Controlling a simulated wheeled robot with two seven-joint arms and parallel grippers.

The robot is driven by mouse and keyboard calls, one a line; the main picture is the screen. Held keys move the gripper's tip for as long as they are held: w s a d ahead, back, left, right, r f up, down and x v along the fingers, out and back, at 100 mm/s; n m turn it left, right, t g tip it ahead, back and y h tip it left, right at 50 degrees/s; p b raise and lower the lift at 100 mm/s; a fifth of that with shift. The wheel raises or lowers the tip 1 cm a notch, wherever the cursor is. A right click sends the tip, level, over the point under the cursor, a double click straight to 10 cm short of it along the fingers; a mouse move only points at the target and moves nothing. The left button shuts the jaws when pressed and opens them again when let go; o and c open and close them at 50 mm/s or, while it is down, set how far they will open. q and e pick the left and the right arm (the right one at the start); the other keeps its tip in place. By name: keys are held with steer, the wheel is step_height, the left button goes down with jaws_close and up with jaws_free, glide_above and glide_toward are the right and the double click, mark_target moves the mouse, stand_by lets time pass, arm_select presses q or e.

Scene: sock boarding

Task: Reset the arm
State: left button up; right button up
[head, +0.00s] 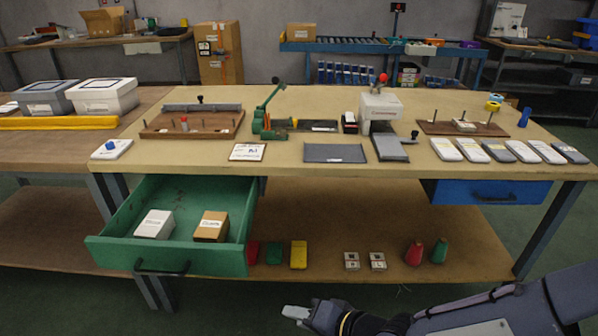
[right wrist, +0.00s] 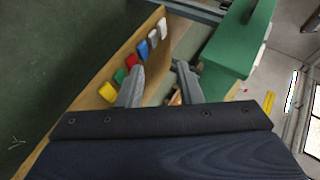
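My right arm (head: 490,312) reaches in from the lower right of the head view. Its right gripper (head: 294,313) is low in front of the workbench (head: 400,270), short of the lower shelf and pointing left. In the right wrist view the two fingers of the right gripper (right wrist: 160,82) stand apart with nothing held between them. My left arm and left gripper are not in view.
A green drawer (head: 175,255) stands pulled out at the left, holding a white box (head: 155,224) and a brown box (head: 211,227). The blue drawer (head: 490,192) looks shut. Tools and sock packs (head: 497,151) sit on the bench top. Floor in front is clear.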

steer(key=s+d+r+n+h, duration=0.1)
steer(key=d+h, duration=0.2)
steer(key=d, duration=0.4)
steer(key=s+d+r+h, duration=0.1)
steer(key=d+r+h, duration=0.15)
steer(key=d, duration=0.55)
steer(key=s+d+r+g, duration=0.1)
steer(key=s+d+r, duration=0.3)
steer(key=s, duration=0.6)
step_height(320, 180, up, 24)
steer(key=n+p, duration=0.1)
steer(key=p, duration=2.3)
steer(key=shift+s+d, duration=0.35)
steer(key=shift+d, duration=0.1)
